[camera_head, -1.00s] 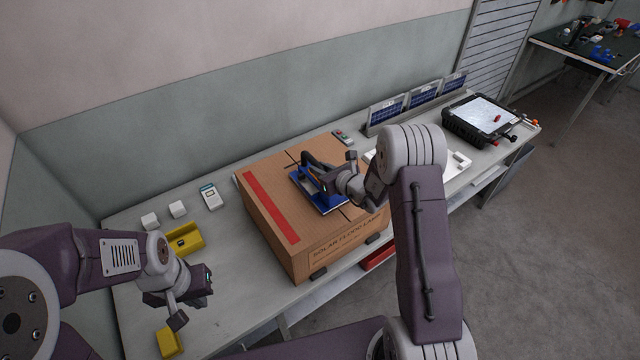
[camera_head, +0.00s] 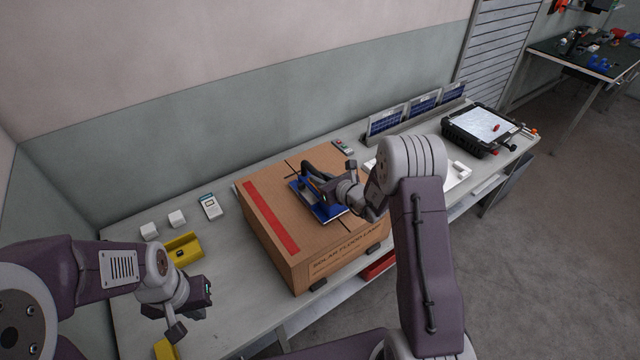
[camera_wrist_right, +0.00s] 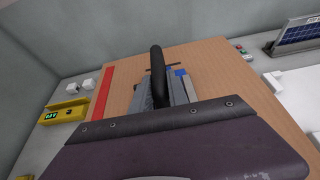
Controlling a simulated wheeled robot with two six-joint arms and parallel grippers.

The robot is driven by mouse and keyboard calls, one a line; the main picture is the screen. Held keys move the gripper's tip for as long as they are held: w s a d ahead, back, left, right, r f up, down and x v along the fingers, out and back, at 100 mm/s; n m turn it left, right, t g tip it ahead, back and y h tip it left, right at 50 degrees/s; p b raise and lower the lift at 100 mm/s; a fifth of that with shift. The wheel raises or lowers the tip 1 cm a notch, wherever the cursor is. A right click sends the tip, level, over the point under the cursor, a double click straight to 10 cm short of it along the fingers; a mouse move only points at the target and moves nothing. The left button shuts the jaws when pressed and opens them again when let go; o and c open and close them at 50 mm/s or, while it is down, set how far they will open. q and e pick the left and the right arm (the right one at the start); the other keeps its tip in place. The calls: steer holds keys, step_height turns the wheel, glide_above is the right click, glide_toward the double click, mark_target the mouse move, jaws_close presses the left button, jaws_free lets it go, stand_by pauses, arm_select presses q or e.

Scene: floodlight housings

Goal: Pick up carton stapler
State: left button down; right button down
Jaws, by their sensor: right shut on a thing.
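The carton stapler, blue with a black curved handle (camera_head: 318,196), is on top of the brown cardboard carton (camera_head: 262,195). My right gripper (camera_head: 328,188) is at the stapler and shut on it; the arm hides part of the tool. Whether the stapler's base touches the carton is not clear. My left gripper (camera_head: 190,318) hangs over the left end of the bench, away from the stapler; its jaw opening is too small to judge.
The carton bears a red strip (camera_head: 270,217). Solar panels (camera_head: 386,119) stand along the back.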

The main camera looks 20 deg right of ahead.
steer(key=shift+w+r, duration=0.1)
steer(key=shift+r, duration=0.7)
step_height(320, 180, up, 3)
steer(key=shift+d+f+b, duration=0.1)
steer(key=shift+f+b, duration=0.05)
steer(key=shift+b, duration=0.35)
arm_select(q)
steer(key=shift+f+b, duration=0.4)
steer(key=shift+f, duration=0.55)
arm_select(e)
steer(key=s+d+r, duration=0.5)
steer(key=d+r, duration=0.1)
steer(key=d, duration=0.4)
steer(key=shift+d+r, duration=0.2)
steer(key=shift+r, duration=0.2)
arm_select(q)
steer(key=shift+s, duration=0.1)
arm_select(e)
steer(key=shift+s+f, duration=0.1)
steer(key=shift+s, duration=0.05)
